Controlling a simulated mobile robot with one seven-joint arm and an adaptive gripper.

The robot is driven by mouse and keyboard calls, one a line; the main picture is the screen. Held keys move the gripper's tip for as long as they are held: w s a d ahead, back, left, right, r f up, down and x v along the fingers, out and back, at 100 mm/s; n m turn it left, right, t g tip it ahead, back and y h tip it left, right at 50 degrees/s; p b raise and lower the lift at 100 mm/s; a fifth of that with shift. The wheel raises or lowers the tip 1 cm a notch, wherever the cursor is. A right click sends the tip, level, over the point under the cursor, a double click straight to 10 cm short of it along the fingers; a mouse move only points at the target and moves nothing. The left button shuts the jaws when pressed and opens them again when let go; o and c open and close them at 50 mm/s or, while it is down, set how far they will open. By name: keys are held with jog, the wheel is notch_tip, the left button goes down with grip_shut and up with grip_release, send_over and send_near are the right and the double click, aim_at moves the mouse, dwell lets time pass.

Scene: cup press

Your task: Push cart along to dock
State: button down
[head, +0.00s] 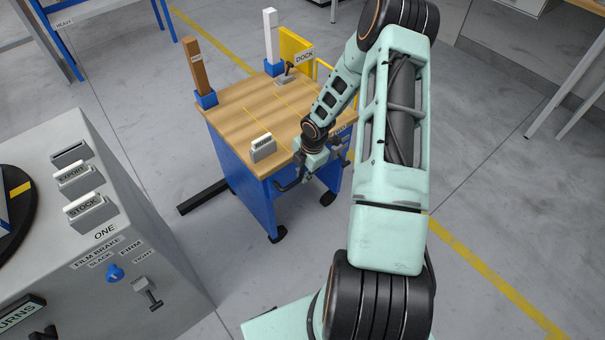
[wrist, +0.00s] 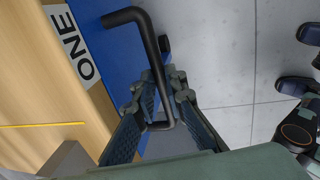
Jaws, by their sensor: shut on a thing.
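The cart has a wooden top (head: 238,112) and a blue body (head: 257,200) on black casters, and stands in the middle of the head view. Its black bent handle (wrist: 146,45) sticks out from the near side, beside a ONE label (wrist: 78,45). My gripper (wrist: 158,98) is shut on this handle; in the head view my gripper (head: 312,168) is at the cart's near edge, partly hidden by my arm. The dock, a yellow frame (head: 294,42) with a DOCK sign (head: 304,56), is just behind the cart's far edge.
A brown post (head: 196,66) and a white post (head: 271,36) rise from blue sockets at the cart's top. A small labelled block (head: 262,148) sits on the top. A grey machine (head: 130,225) stands at left. A dark floor bar (head: 203,197) lies left of the cart.

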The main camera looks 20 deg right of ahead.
jog(key=shift+d, duration=0.4)
jog(key=c, duration=2)
grip_release()
jog(key=shift+o, duration=0.2)
jog(key=shift+a, duration=0.1)
jog(key=shift+r, duration=0.15)
notch_tip(320, 180, up, 12)
jog(key=s, duration=0.2)
jog(key=shift+d+f, duration=0.25)
jog(key=shift+d, duration=0.05)
